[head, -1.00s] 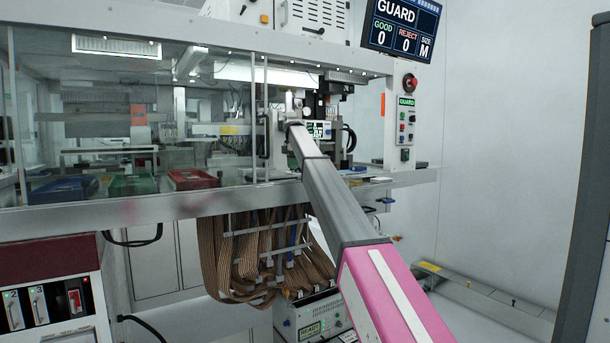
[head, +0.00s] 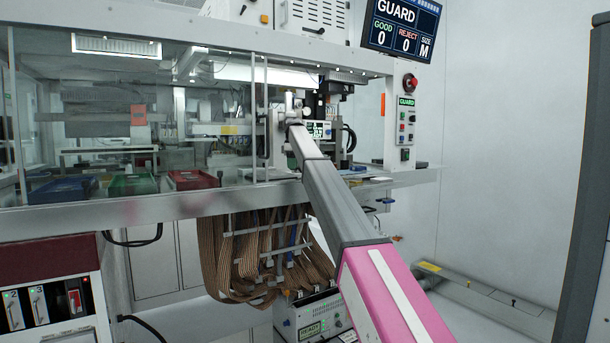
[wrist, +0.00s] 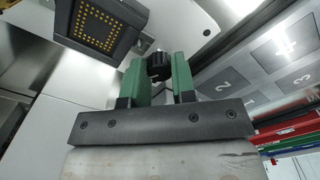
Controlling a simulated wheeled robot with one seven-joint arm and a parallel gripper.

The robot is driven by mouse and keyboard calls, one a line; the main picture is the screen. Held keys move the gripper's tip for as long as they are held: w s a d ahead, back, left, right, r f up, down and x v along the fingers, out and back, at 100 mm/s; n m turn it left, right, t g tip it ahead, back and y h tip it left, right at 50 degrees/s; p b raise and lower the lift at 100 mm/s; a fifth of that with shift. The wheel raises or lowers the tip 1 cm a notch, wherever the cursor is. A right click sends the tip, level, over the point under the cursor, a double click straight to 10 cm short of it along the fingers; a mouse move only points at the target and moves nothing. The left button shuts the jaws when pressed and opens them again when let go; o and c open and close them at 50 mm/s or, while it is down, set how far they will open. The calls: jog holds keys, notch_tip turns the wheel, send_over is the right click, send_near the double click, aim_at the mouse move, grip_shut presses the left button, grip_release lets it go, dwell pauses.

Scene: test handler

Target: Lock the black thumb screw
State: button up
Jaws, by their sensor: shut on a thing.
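The black thumb screw (wrist: 159,67) shows in the wrist view as a dark round knob between the green fingers of my gripper (wrist: 159,76). The fingers are shut on it, one on each side. Its shaft and what it is fixed in are hidden, so I cannot tell how far it is turned. In the head view my gripper is at the far end of my arm, inside the machine's open bay, and my arm covers it and the screw.
A black block with a grid of yellow dots (wrist: 88,22) is close by at upper left in the wrist view. Numbered plates (wrist: 222,84) lie to the right. In the head view, a glass guard (head: 130,120) stands left of my arm, above blue, green and red bins (head: 192,179).

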jog(key=shift+m, duration=0.4)
jog(key=shift+m, duration=1.6)
jog(key=o, duration=0.5)
jog(key=shift+c, duration=0.2)
jog(key=shift+r, duration=0.1)
jog(key=shift+r, duration=2.4)
